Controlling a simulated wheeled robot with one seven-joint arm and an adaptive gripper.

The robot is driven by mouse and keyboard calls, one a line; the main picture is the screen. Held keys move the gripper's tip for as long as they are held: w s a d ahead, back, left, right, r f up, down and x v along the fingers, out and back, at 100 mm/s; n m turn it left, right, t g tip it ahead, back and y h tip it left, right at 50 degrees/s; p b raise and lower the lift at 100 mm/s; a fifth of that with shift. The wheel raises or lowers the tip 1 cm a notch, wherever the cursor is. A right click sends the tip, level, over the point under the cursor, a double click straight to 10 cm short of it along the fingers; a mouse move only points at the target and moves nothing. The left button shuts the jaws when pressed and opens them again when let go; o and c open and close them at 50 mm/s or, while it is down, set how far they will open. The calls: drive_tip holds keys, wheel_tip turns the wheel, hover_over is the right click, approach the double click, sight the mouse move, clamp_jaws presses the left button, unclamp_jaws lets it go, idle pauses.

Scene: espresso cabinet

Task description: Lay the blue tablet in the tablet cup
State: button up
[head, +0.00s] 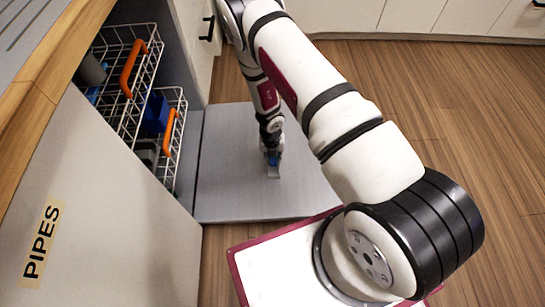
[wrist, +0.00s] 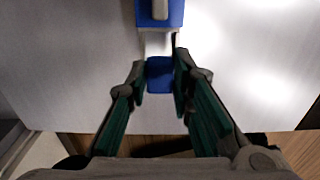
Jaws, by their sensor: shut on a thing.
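The blue tablet (wrist: 160,75) is a small block between my gripper's fingertips in the wrist view. My gripper (wrist: 161,78) has green-lined fingers and is shut on it. Just beyond the tablet is a pale fitting (wrist: 157,43), with a blue piece bearing a pale tab (wrist: 160,12) at the top edge. These may be the tablet cup and its lid, but I cannot tell for sure. In the head view my gripper (head: 272,157) points down, low over the grey open door (head: 225,160). I cannot tell whether the tablet touches anything.
Wire racks with an orange upper handle (head: 133,68) and an orange lower handle (head: 169,132) stand left of my gripper. A blue item (head: 155,112) sits in the lower rack. A front panel labelled PIPES (head: 42,240) is at lower left. The door around my gripper is mostly clear.

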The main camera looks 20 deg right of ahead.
drive_tip(key=shift+f+b, duration=1.9)
drive_tip(key=shift+f, duration=0.55)
drive_tip(key=o, duration=0.9)
wheel_tip(320, 180, up, 12)
drive_tip(key=shift+a, duration=0.15)
